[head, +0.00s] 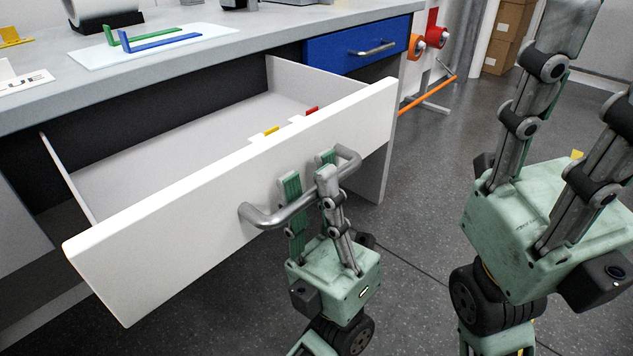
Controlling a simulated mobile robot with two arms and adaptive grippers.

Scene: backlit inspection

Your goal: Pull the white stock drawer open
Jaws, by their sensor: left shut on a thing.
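The white stock drawer (190,247) is pulled well out from under the grey counter, and its pale, mostly empty inside shows. A grey metal bar handle (270,217) is fixed to its front. My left gripper (306,190) is shut on this handle, with its green-padded fingers on both sides of the bar. My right gripper (592,75) is at the right, closer to the camera and apart from the drawer. Its fingers are spread apart, and their tips run out of the picture.
A yellow tab (271,130) and a red tab (312,110) show by the drawer's front wall. A shut blue drawer (355,47) is beside it. Coloured brackets lie on the counter (235,48). Grey floor is clear between the drawer and my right gripper.

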